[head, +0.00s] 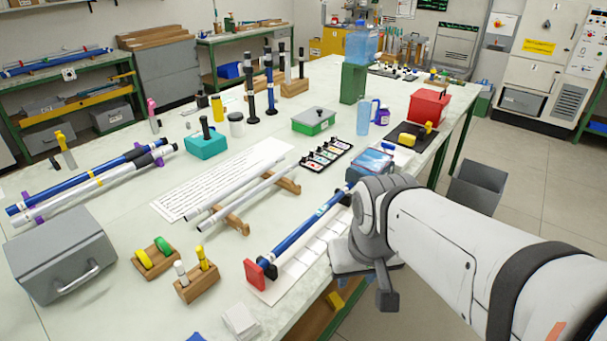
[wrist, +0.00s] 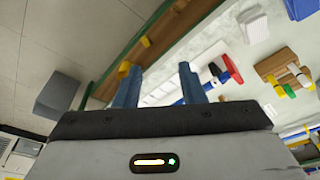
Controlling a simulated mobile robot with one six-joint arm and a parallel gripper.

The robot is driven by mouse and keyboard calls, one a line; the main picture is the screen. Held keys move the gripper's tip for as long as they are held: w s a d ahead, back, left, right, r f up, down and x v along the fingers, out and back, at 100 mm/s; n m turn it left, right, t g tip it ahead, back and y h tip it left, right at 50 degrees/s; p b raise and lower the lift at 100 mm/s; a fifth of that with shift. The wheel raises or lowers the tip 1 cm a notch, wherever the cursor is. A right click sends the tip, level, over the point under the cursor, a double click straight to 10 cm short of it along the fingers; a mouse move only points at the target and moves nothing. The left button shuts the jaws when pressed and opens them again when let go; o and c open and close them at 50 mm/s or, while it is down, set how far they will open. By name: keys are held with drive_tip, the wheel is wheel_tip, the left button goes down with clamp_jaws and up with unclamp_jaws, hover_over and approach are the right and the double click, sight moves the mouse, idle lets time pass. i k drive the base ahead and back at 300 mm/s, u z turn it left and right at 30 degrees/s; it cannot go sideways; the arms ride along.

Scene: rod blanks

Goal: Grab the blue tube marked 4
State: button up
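A blue tube (head: 300,231) with a white label lies at the bench's front edge, its near end at a red block (head: 254,272). The mark on the label is too small to read. Its far end is partly hidden by my arm. My gripper (wrist: 159,86) is open, two blue fingers spread with nothing held between them. In the wrist view the tube's blue body (wrist: 206,86) shows partly behind the right finger, the red block (wrist: 234,68) beyond it. In the head view my wrist is right of the tube, and my fingertips are not clearly visible.
White tubes (head: 240,195) lie on wooden cradles (head: 290,180) behind it. A grey toolbox (head: 60,255) and small wooden blocks (head: 155,260) stand front left. A grey bin (head: 478,185) stands on the floor at right.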

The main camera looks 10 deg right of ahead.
sight(278, 252)
drive_tip(key=u, duration=3)
drive_tip(key=k, duration=1.25)
drive_tip(key=z, duration=1.6)
drive_tip(key=i, duration=0.95)
